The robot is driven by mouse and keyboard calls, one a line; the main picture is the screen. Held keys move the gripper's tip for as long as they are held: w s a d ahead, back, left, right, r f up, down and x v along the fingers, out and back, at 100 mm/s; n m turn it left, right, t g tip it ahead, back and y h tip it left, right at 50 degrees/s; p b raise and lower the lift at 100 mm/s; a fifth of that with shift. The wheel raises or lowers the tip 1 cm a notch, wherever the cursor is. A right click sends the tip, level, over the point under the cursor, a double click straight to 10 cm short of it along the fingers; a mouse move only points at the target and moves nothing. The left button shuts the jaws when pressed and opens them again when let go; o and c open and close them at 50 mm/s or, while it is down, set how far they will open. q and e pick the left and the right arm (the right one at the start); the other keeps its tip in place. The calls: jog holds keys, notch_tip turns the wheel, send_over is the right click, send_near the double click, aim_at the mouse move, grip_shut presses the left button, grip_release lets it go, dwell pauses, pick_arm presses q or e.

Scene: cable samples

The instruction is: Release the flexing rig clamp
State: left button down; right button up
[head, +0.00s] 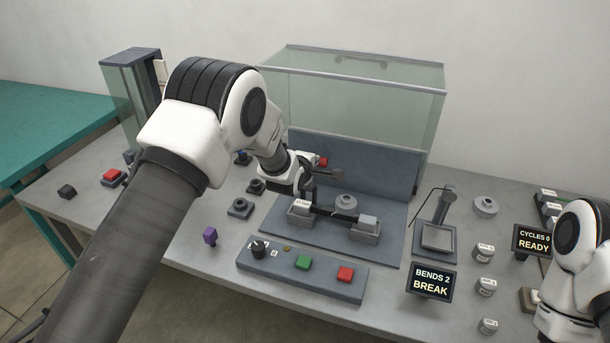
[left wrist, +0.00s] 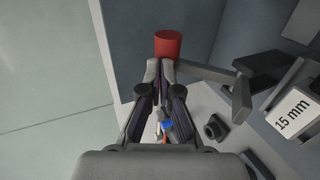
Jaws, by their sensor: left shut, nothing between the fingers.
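The flexing rig (head: 355,258) stands mid-table, with grey blocks and a dark cable sample stretched between them. Its clamp lever (head: 331,173) is a grey bar with a red knob (head: 323,161) at its end; the left wrist view also shows the red knob (left wrist: 168,45) and the grey lever (left wrist: 228,80). My left gripper (left wrist: 161,64) is shut and empty, with its fingertips right at the knob's near side; I cannot tell whether they touch. In the head view my left wrist hides part of the lever. My right arm shows at the right edge, its gripper not visible.
A control box (head: 303,270) with a black dial, green and red buttons sits in front of the rig. A display (head: 432,282) reads BENDS 2 BREAK. A clear guard (head: 350,95) stands behind. Labelled weights (head: 485,287) and a tray stand (head: 437,237) are on the right.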

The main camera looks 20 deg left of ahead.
pick_arm(q)
jog(key=shift+w+f, duration=0.25)
jog(key=shift+w, duration=0.25)
jog(key=shift+b, duration=0.3)
jog(key=shift+r, duration=0.1)
jog(key=shift+r, duration=0.15)
